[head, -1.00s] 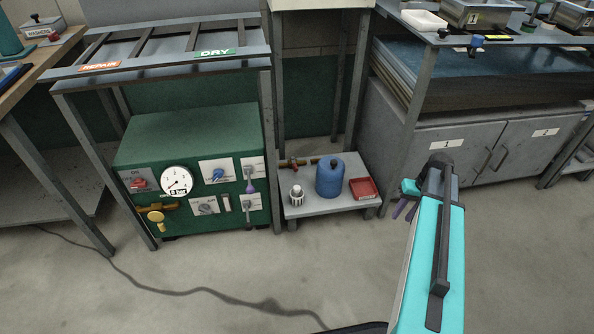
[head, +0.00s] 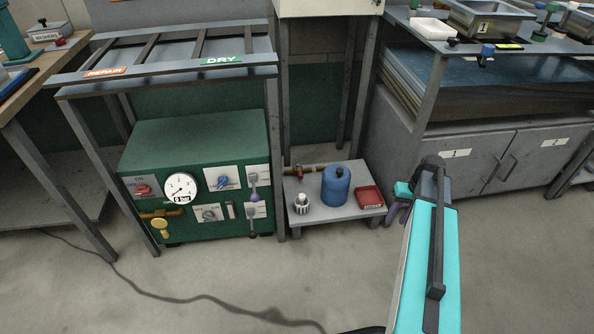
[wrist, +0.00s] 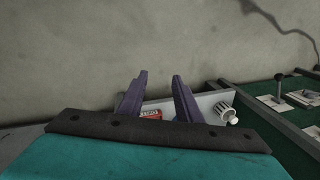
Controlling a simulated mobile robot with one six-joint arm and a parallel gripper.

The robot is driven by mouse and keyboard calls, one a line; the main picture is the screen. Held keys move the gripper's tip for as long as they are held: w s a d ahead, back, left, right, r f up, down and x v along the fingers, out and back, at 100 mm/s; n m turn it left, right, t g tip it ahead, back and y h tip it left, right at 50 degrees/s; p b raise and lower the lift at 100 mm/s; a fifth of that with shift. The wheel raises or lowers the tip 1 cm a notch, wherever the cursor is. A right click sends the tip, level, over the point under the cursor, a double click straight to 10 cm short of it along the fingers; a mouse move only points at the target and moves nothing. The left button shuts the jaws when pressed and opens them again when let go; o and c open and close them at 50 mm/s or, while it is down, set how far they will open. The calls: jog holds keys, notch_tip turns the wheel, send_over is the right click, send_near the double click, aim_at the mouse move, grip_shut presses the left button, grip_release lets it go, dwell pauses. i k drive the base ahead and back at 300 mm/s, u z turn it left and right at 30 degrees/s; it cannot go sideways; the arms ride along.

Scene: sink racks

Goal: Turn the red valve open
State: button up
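A brass pipe with a small red-brown part, perhaps the red valve (head: 291,170), lies at the back left of the low grey shelf (head: 322,209) in the head view. Its handle is too small to make out. A red knob (head: 143,190) also sits on the left of the green panel box (head: 196,145). My gripper (head: 395,214) is right of the shelf, apart from both red parts. In the wrist view my gripper (wrist: 159,76) has its two purple fingers apart with nothing between them. Neither red part can be made out there.
The box carries a gauge (head: 180,188). Table legs stand either side of the shelf. The floor in front is clear except for a cable (head: 180,300).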

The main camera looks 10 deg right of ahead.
aim_at(299, 172)
jog(key=u, duration=0.55)
jog(key=i, duration=1.25)
jog(key=z, duration=0.1)
